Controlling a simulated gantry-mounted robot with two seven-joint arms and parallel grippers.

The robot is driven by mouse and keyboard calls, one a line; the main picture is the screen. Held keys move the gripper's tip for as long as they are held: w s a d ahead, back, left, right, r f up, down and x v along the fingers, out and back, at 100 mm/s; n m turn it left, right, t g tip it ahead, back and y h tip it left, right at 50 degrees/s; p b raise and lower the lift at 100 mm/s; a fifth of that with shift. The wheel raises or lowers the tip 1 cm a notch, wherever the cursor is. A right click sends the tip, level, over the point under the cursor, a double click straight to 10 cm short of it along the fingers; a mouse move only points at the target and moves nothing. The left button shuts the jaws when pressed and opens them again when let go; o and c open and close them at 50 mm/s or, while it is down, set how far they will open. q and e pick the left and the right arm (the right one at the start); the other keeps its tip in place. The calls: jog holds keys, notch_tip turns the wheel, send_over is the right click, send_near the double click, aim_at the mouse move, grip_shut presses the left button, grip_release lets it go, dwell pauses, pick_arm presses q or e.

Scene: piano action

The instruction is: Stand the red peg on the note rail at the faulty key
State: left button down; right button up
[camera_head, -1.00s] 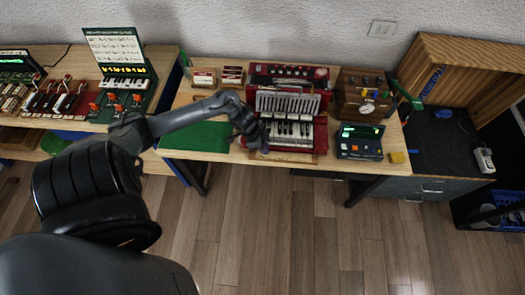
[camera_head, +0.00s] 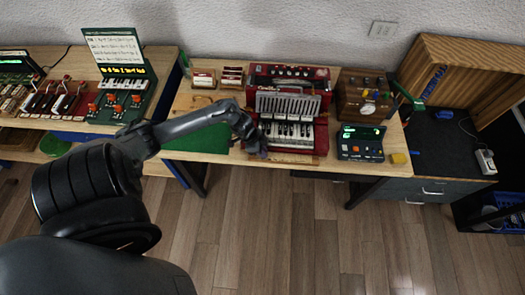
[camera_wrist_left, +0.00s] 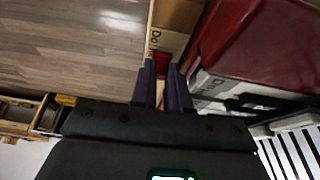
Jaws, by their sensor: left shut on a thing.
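The red accordion (camera_head: 318,103) stands on the middle table, its white keys (camera_head: 292,132) facing the front. A wooden note rail (camera_head: 292,158) runs along its front edge. My left gripper (camera_head: 258,151) is at the left end of the keys, by the rail. In the left wrist view, its two dark fingers (camera_wrist_left: 161,88) are shut on the red peg (camera_wrist_left: 161,62), which is mostly hidden between them. The rail (camera_wrist_left: 155,30) with a "Do" label lies just beyond the peg. Whether the peg touches the rail is unclear. My right gripper is not in view.
A green mat (camera_head: 205,138) lies to the left. Small label boxes (camera_head: 204,78) stand at the back.

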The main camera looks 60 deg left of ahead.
pick_arm(q)
jog(key=c, duration=1.4)
grip_release()
jog(key=shift+f, duration=0.1)
jog(key=shift+r, duration=0.45)
jog(key=p+v, duration=0.3)
jog(key=v, duration=0.7)
jog(key=d+t+y, duration=0.2)
jog(key=d, duration=1.4)
jog(key=s+d+r+n+g, duration=0.2)
jog(key=s+d+r+n, duration=0.2)
jog(key=s+d+r, duration=0.4)
jog(key=s+d, duration=0.1)
jog(key=d, duration=0.2)
jog(key=shift+r, duration=0.4)
